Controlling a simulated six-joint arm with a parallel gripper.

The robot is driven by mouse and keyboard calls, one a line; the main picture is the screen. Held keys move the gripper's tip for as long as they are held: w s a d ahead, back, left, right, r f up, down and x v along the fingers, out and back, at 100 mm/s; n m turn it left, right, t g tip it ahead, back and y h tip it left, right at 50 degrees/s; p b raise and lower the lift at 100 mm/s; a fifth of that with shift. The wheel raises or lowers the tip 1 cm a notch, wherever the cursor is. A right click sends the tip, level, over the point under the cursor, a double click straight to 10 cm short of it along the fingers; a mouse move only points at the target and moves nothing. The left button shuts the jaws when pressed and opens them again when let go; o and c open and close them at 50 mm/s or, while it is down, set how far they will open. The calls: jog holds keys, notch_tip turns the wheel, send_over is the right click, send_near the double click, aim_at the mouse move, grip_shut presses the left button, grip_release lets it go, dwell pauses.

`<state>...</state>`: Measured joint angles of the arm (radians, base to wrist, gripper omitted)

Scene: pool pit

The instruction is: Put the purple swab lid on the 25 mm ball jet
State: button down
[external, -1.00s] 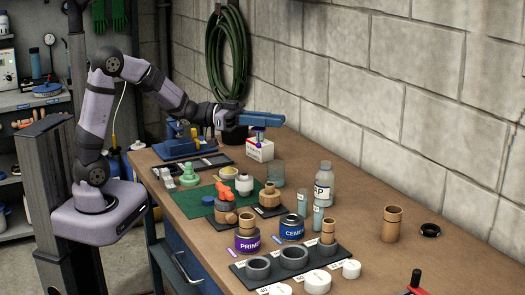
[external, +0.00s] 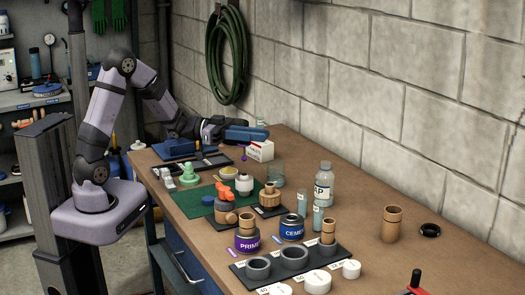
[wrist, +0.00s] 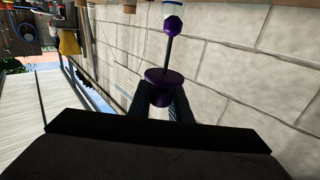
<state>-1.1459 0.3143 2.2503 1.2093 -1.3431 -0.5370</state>
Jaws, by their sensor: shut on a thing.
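The purple swab lid (wrist: 163,82) is between my gripper's fingers in the wrist view. Its thin dark stem runs away from the fingers to a purple swab tip (wrist: 174,24). In the external view my gripper (external: 262,134) is shut on the lid above the far part of the bench, and a bit of the purple swab (external: 243,152) shows below it, left of a white box. I cannot tell for sure which fitting is the 25 mm ball jet. A black tray (external: 207,162) with small parts, some pale and labelled, lies near the gripper; its labels are too small to read.
A white box (external: 261,150) stands close to the gripper, by the block wall. A green mat (external: 195,207), pale green fitting (external: 189,176), primer can (external: 247,242), cement can (external: 291,229) and white bottle (external: 323,188) crowd the bench.

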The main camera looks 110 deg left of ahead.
jog(key=shift+f, duration=2.65)
jog(key=shift+f, duration=0.1)
jog(key=shift+f, duration=0.15)
jog(key=c, duration=1.6)
grip_release()
jog(key=shift+c, duration=0.2)
jog(key=s+b, duration=0.1)
jog(key=s, duration=0.6)
jog(key=shift+s+r, duration=0.25)
